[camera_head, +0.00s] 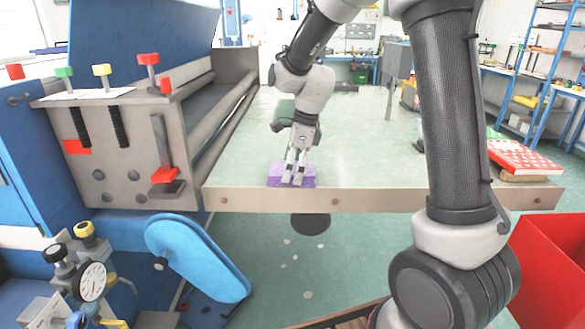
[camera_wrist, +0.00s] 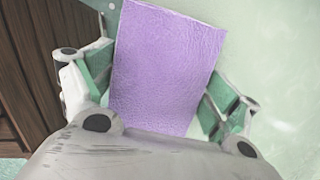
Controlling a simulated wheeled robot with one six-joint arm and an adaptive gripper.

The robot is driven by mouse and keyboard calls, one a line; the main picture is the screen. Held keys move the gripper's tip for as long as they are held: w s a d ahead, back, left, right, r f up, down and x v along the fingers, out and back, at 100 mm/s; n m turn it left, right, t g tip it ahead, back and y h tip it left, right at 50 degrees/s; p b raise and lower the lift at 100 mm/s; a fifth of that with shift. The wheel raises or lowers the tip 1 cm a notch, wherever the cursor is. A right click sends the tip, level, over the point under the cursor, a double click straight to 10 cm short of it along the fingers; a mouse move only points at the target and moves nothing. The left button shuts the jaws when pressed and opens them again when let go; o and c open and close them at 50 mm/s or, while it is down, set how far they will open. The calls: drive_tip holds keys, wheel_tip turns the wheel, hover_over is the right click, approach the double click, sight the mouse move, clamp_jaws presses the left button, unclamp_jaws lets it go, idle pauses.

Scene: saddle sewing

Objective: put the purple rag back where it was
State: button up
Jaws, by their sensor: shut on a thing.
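The purple rag (camera_head: 278,171) is at the front edge of the pale green table (camera_head: 350,150), left of its middle in the head view. My gripper (camera_head: 294,181) points down over it and is shut on it. In the wrist view the rag (camera_wrist: 165,70) fills the space between the two fingers of my gripper (camera_wrist: 160,100). The rag looks flat, with a leathery surface. I cannot tell whether it touches the table top or is just above it.
A blue and grey machine (camera_head: 125,130) with coloured knobs stands left of the table. A red patterned book (camera_head: 523,158) lies at the table's right end. A red bin (camera_head: 550,265) stands at the lower right. The table's middle is mostly clear.

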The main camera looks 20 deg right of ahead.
drive_tip(key=o, duration=0.8)
drive_tip(key=shift+c, duration=0.2)
drive_tip(key=w+v, duration=0.1)
drive_tip(key=v, duration=1.1)
drive_tip(key=s+d+n+t, duration=0.1)
drive_tip(key=s+d+n, duration=0.3)
drive_tip(key=s+n, duration=0.3)
drive_tip(key=s+d+r+n+t+h, duration=0.1)
drive_tip(key=s+d+n, duration=0.3)
drive_tip(key=s+n, duration=0.3)
drive_tip(key=s+d+n+t+h, duration=0.1)
drive_tip(key=s+d+n, duration=0.3)
drive_tip(key=s+n, duration=0.3)
drive_tip(key=s, duration=0.5)
drive_tip(key=shift+s+r+n+t, duration=0.25)
drive_tip(key=shift+s+n+t, duration=0.05)
